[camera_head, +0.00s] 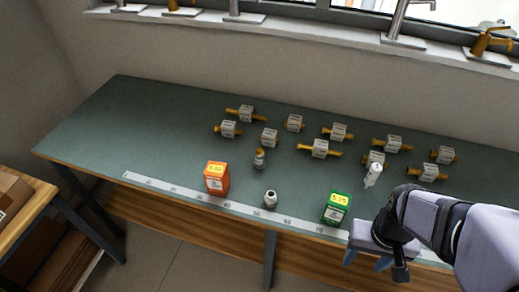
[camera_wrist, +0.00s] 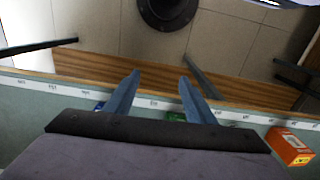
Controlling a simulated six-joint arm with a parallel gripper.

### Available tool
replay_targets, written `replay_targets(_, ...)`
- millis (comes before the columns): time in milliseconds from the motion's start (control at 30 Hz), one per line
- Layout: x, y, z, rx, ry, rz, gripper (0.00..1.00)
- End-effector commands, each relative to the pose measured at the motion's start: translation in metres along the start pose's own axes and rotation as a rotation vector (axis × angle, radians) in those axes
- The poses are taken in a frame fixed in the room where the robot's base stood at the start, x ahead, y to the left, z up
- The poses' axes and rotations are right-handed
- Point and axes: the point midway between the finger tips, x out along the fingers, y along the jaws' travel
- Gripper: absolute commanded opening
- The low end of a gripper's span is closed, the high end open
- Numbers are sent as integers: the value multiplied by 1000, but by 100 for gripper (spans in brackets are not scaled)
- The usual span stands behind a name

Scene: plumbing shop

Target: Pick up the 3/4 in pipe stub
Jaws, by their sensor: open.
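Several brass-coloured fittings with white tags lie on the green bench, such as one in the middle (camera_head: 319,149) and one at the back left (camera_head: 246,113). Their tags are too small to read, so I cannot tell which piece is the 3/4 in pipe stub. A short grey-white cylinder (camera_head: 270,198) stands near the front strip, and a grey and brass piece (camera_head: 259,158) stands behind it. A white piece (camera_head: 373,175) stands at the right. My gripper (camera_head: 366,262) is open and empty at the bench's front right edge. In the wrist view its blue fingers (camera_wrist: 159,76) reach over the edge.
An orange box (camera_head: 216,178) and a green box (camera_head: 336,208) stand along the white ruler strip (camera_head: 150,182). The orange box also shows in the wrist view (camera_wrist: 290,147). The bench's left part is clear. Taps stand on the sill behind; a wooden table (camera_head: 22,205) is at left.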

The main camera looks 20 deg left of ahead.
Motion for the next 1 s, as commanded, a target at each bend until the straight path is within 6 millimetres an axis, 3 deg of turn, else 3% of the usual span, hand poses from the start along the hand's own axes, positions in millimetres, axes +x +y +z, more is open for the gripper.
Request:
replay_targets(33,-22,1,-2,-16,0,7,50)
replay_targets(200,-54,10,-16,-168,8,79,50)
replay_targets(467,-28,29,-76,-638,35,324,50)
replay_targets(633,-5,25,-137,-999,61,538,50)
replay_targets(833,12,-9,-219,-1430,96,847,50)
replay_targets(1000,17,-66,-280,-1752,128,1144,50)
